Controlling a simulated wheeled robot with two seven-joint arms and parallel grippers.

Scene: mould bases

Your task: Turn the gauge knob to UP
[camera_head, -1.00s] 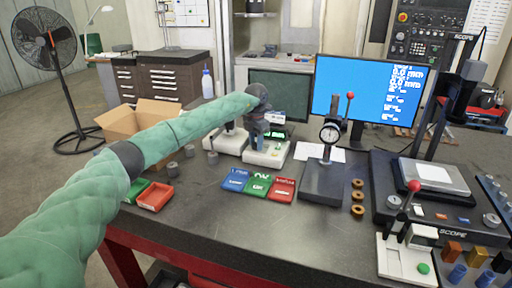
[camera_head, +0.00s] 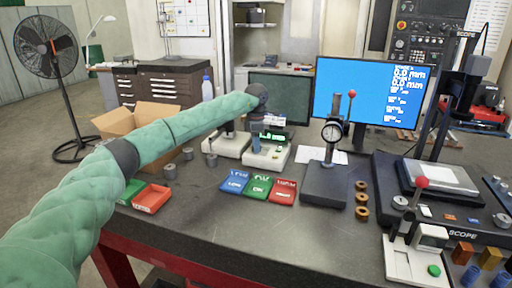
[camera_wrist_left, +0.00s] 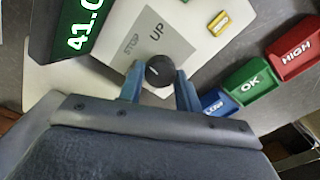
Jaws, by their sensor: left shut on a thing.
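The gauge (camera_head: 266,159) has a white base and a green-lit display, which also shows in the left wrist view (camera_wrist_left: 82,30). Its black round knob (camera_wrist_left: 160,71) sits beside a grey label plate (camera_wrist_left: 158,38) printed STOP and UP. A short pale mark on the knob points toward the STOP side, as far as I can tell. My left gripper (camera_wrist_left: 160,82) is shut on the knob, with one blue finger on each side of it. In the head view my left gripper (camera_head: 257,140) reaches down over the gauge and hides the knob. My right gripper is not in view.
Blue LOW, green OK and red HIGH trays (camera_head: 258,188) lie in front of the gauge. A dial gauge stand (camera_head: 325,185) stands to the right. Grey cylinders (camera_head: 170,171) and a red bin (camera_head: 151,198) are at the left. The front middle of the table is clear.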

